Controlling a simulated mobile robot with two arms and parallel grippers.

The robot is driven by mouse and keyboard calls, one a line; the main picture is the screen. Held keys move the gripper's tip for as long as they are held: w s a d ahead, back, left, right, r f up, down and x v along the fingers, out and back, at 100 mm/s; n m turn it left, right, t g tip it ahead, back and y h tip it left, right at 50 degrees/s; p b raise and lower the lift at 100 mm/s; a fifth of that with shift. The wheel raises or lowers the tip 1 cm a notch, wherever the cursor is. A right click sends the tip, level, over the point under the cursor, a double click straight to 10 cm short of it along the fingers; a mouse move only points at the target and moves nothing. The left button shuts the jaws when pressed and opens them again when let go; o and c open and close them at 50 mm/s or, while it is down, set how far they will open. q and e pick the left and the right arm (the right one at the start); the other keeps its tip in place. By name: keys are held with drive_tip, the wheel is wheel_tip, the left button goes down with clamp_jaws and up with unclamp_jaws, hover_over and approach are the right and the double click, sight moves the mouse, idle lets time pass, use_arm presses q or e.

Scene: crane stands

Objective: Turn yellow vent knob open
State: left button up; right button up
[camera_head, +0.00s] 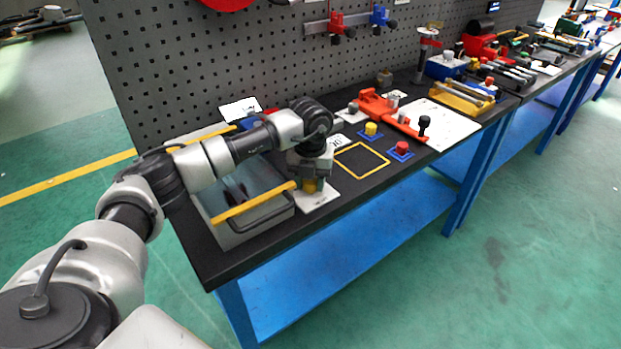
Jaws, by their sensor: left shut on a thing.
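My left gripper (312,182) points down at the front of the dark bench top, just right of the grey tray. It is shut on a yellow knob (311,186) above a white plate (318,200). The fingers and wrist hide most of this knob, so its turn angle cannot be told. Another yellow knob (371,129) stands on a small blue base farther back to the right, apart from the gripper. My right gripper is not in view.
The grey tray (240,231) with yellow edges is close on the left. A yellow square outline (376,150) and a red button (402,148) lie to the right. A grey pegboard (160,60) stands behind. Open floor lies in front.

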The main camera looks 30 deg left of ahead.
use_arm(q)
drive_tip(key=shift+w+r+n, duration=0.1)
drive_tip(key=shift+n, duration=0.3)
drive_tip(key=o, duration=0.9)
wheel_tip(320, 180, up, 11)
drive_tip(key=shift+f, duration=0.15)
drive_tip(key=shift+f, duration=0.1)
idle(0.5)
